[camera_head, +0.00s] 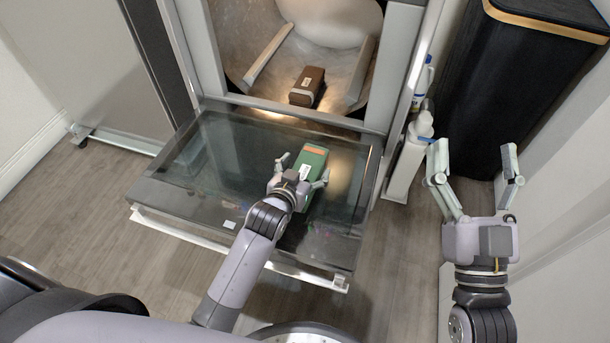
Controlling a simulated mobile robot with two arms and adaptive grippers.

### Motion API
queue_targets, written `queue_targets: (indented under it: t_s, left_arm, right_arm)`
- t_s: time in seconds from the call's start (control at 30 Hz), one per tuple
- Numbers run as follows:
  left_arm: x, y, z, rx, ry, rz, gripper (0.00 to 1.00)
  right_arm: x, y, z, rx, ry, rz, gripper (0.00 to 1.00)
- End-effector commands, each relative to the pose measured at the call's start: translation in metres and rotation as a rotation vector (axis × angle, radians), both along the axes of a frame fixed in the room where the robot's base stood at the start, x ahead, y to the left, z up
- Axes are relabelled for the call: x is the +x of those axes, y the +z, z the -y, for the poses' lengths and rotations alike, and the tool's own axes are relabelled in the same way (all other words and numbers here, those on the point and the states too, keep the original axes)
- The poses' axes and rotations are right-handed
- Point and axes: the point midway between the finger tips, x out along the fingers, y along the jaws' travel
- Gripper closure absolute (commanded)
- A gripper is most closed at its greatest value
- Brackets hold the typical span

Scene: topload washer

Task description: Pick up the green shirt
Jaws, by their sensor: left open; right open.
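A green block-like item (311,159), perhaps the green shirt folded up, lies on the glass panel of the lowered washer door (215,165). It has an orange-brown patch at its far end and a small white mark. My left gripper (303,173) is open over its near part, with one finger on each side. Whether the fingers touch it I cannot tell. The gripper hides the item's near end. My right gripper (474,150) is open and empty, to the right of the washer.
A brown block-like item (307,87) lies inside the lit washer opening (345,70). White bottles (415,135) stand just right of the washer, near my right gripper. A tall black hamper (515,80) with a wooden rim is at the back right. Wood floor shows at the left.

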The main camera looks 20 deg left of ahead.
Motion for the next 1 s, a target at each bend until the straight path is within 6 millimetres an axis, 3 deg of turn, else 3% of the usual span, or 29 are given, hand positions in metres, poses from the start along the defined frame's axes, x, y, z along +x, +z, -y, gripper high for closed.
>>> queue_targets:
  t_s: [0.1, 0.9, 1.0]
  left_arm:
    - [-0.0001, 0.0, 0.0001, 0.0, 0.0, 0.0, 0.21]
    - [-0.0009, -0.0015, 0.0002, -0.001, 0.0, -0.004, 0.74]
    - [-0.0007, -0.001, 0.0002, -0.001, 0.0, -0.003, 0.76]
  right_arm:
    - [0.0001, 0.0, 0.0, 0.0, 0.0, -0.001, 0.24]
    - [0.0005, -0.001, -0.0002, -0.001, 0.0, -0.004, 0.24]
    - [0.0004, -0.0009, -0.0002, -0.001, 0.0, -0.004, 0.24]
